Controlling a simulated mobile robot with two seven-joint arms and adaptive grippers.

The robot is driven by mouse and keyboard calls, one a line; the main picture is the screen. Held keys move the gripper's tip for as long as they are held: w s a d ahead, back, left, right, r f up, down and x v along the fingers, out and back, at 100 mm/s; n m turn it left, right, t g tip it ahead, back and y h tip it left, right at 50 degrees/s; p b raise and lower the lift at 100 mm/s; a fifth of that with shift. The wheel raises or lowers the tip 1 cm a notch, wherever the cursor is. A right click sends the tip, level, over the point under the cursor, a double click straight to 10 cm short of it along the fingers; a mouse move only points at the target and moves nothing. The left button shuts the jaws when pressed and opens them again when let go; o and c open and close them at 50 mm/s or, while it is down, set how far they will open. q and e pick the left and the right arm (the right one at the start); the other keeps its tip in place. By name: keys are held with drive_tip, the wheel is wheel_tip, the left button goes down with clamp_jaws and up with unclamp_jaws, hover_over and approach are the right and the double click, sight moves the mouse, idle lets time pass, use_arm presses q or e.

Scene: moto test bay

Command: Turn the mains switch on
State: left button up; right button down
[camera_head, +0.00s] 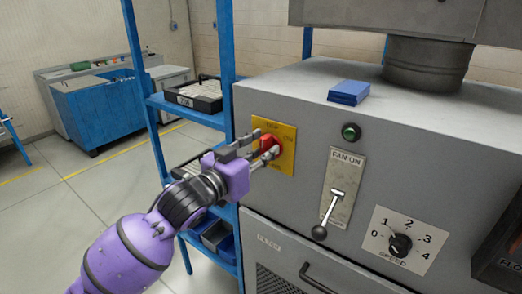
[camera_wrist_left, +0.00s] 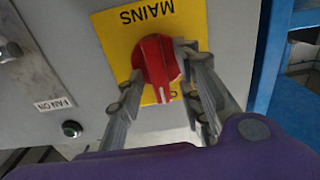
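The mains switch (camera_head: 267,144) is a red rotary knob on a yellow plate (camera_head: 287,160) at the left of the grey machine front. In the left wrist view the knob (camera_wrist_left: 154,60) shows close up, with a white mark on its lower end; "MAINS" reads upside down on the plate (camera_wrist_left: 195,20). My left gripper (camera_head: 262,147) is at the knob, one finger on each side. In the left wrist view its fingertips (camera_wrist_left: 160,68) lie close against the knob's sides; I cannot tell if they press on it. My right gripper is not in view.
Right of the plate are a green button (camera_head: 350,131), a fan lever (camera_head: 330,211) pointing down and a speed dial (camera_head: 400,244). A blue box (camera_head: 349,92) lies on the machine top. A blue shelf rack (camera_head: 229,60) stands close on the left, behind my left arm.

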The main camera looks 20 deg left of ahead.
use_arm(q)
clamp_jaws()
drive_tip(key=shift+m, duration=0.4)
drive_tip(key=m, duration=0.4)
drive_tip(key=shift+s+d, duration=0.1)
drive_tip(key=shift+d, duration=0.1)
drive_tip(key=m, duration=0.4)
drive_tip(key=shift+d+f+m, duration=0.15)
drive_tip(key=shift+m, duration=0.15)
drive_tip(key=shift+s+d+f+m, duration=0.1)
drive_tip(key=shift+f+m, duration=0.1)
drive_tip(key=shift+m, duration=1.9)
drive_tip(key=shift+d+f+m, duration=0.1)
drive_tip(key=shift+f+m, duration=0.05)
drive_tip(key=shift+m, duration=1.95)
